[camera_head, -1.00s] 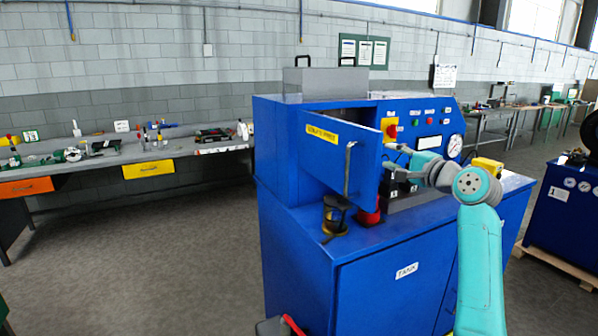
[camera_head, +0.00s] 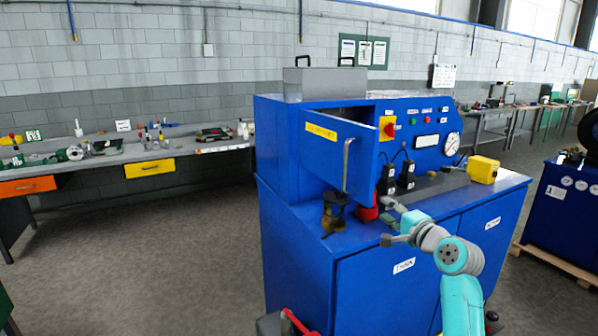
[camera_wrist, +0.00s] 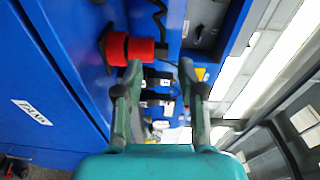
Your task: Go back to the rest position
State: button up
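My gripper (camera_head: 393,222) is in front of the blue machine (camera_head: 330,240), low and beside its top ledge, clear of the open door (camera_head: 345,155). In the wrist view my gripper (camera_wrist: 160,75) has its two fingers spread apart with nothing between them. The blue door stands open with its grey handle (camera_head: 346,165) facing out. A red cylindrical part (camera_head: 367,212) sits on the ledge below the door; it also shows in the wrist view (camera_wrist: 130,48), beyond the left finger.
A yellow box (camera_head: 483,169) and black connectors (camera_head: 405,175) sit on the machine's ledge. A workbench (camera_head: 120,157) is at the left, another blue machine (camera_head: 565,215) at the right. Floor at front left is clear.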

jog(key=s+a+f+n+h, duration=0.1)
jog(key=s+f, duration=0.5)
jog(key=f, duration=0.3)
jog(key=s+f+h, duration=0.2)
jog(key=s+f, duration=0.5)
jog(key=f, duration=0.3)
jog(key=s+a+f+n+h, duration=0.1)
jog(key=s+f, duration=0.5)
jog(key=f, duration=0.3)
jog(key=s+a+f+n+g+h, duration=0.1)
jog(key=s+f, duration=0.3)
jog(key=s, duration=0.6)
jog(key=s+a+f+n+h, duration=0.15)
jog(key=s+f, duration=0.25)
jog(key=s, duration=0.7)
jog(key=s+r+n, duration=0.4)
jog(key=s, duration=1)
jog(key=s+r+n, duration=0.4)
jog(key=s+r, duration=0.1)
jog(key=s, duration=0.9)
jog(key=shift+s+a+r+g, duration=0.2)
jog(key=shift+s+a+g, duration=0.1)
jog(key=shift+s, duration=0.05)
jog(key=shift+n, duration=0.25)
